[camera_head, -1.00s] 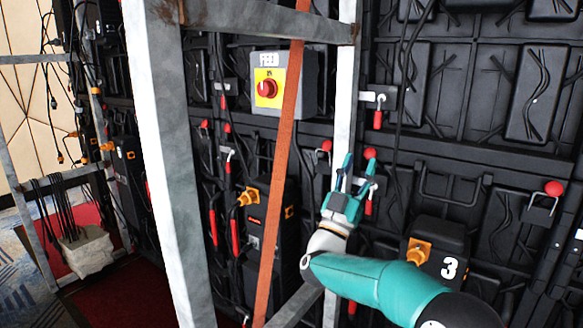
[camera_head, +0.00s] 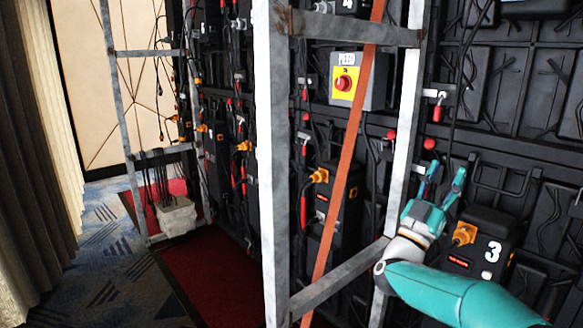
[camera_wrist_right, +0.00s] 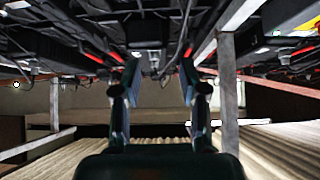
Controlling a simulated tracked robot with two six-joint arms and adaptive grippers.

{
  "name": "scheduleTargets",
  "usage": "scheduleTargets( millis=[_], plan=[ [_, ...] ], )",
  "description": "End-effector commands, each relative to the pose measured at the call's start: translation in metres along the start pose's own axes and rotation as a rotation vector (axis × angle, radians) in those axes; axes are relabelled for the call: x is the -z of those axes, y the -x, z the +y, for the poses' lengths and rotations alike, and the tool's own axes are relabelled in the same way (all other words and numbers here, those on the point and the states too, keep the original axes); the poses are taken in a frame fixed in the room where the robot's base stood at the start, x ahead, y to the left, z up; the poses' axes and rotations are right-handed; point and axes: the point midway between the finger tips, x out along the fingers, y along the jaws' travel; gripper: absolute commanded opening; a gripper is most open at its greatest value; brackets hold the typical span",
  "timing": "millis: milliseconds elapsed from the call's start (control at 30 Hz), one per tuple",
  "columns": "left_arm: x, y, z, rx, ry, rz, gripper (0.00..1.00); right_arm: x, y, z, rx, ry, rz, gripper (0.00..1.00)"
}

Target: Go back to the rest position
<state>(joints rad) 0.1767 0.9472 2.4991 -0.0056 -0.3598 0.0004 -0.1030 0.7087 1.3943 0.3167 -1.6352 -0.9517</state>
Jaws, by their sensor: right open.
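My right gripper (camera_head: 445,183) is open and empty in the head view, in front of the black video wall backs. It stands above and left of the black box marked 3 (camera_head: 488,240) and to the right of the grey frame post. Its two fingers (camera_wrist_right: 158,75) also show apart in the right wrist view, with nothing between them. My right arm comes in from the lower right. My left gripper is in neither view.
A grey metal frame (camera_head: 278,180) with an orange strap (camera_head: 345,150) stands left of my right gripper. Behind it is a yellow switch box with a red knob (camera_head: 344,84). A whitish block with cables (camera_head: 177,216) sits at left. Patterned carpet (camera_head: 110,255) is open there.

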Motion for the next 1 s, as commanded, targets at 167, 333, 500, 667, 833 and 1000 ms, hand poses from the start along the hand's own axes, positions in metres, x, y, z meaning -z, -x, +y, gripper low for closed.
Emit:
scheduleTargets(
  millis=[167, 333, 500, 667, 833, 1000],
  plan=[
    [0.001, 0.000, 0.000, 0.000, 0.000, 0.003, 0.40, -0.043, 0.009, 0.011, 0.012, 0.067, -0.043, 0.43],
    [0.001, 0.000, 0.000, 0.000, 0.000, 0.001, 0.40, -0.082, 0.036, 0.007, 0.082, 0.124, -0.103, 0.43],
    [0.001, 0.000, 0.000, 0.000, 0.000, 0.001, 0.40, -0.129, 0.076, -0.004, 0.209, 0.171, -0.203, 0.43],
    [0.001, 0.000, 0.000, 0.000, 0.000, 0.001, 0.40, -0.187, 0.140, -0.016, 0.391, 0.186, -0.367, 0.43],
    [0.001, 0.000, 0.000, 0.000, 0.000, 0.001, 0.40, -0.251, 0.253, -0.019, 0.642, 0.154, -0.655, 0.43],
    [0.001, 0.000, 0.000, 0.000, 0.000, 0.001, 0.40, -0.283, 0.378, -0.002, 0.851, 0.091, -0.991, 0.43]
  ],
)
